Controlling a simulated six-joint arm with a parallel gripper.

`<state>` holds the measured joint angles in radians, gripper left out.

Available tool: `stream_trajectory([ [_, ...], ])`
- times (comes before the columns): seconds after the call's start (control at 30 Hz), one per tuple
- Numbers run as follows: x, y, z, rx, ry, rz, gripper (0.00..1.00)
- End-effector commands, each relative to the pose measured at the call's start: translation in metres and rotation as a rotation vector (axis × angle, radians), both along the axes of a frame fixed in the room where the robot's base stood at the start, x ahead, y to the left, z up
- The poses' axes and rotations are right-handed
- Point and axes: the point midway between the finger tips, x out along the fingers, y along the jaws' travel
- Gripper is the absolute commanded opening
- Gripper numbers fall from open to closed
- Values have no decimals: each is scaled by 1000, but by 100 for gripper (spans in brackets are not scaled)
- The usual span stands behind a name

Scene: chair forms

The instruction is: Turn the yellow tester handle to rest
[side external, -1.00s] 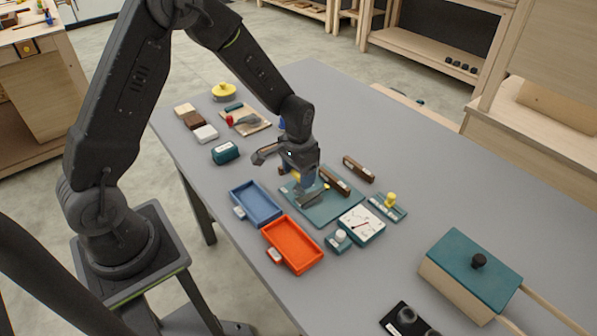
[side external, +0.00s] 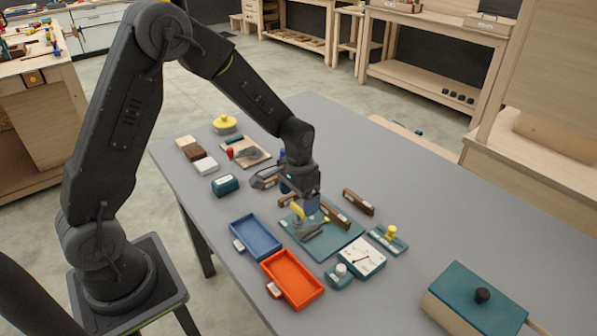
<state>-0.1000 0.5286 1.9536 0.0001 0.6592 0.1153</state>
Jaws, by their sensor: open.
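A teal tester board (side external: 345,238) lies near the middle of the grey table. A small yellow handle (side external: 298,211) shows on it, beside a brown block (side external: 336,215) and a dark grey piece (side external: 311,231). My gripper (side external: 311,208) points down over the board, close to the yellow handle. It is open with nothing seen held. I cannot tell whether the fingers touch the handle.
A blue tray (side external: 255,237) and an orange tray (side external: 292,278) lie in front. A white dial (side external: 362,257) and a yellow knob on a teal base (side external: 391,233) stand right. A teal-lidded box (side external: 478,296) is front right. The table's right rear is clear.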

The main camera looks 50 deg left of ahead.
Motion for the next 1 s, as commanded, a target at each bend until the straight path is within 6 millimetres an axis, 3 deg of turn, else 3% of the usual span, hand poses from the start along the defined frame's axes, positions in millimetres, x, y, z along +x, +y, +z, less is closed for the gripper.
stream_trajectory([
  [0.3,1,0,73,1,-6,-1,89],
  [0.5,0,0,100,0,-2,-1,89],
  [1.0,-1,0,110,1,-3,-1,89],
])
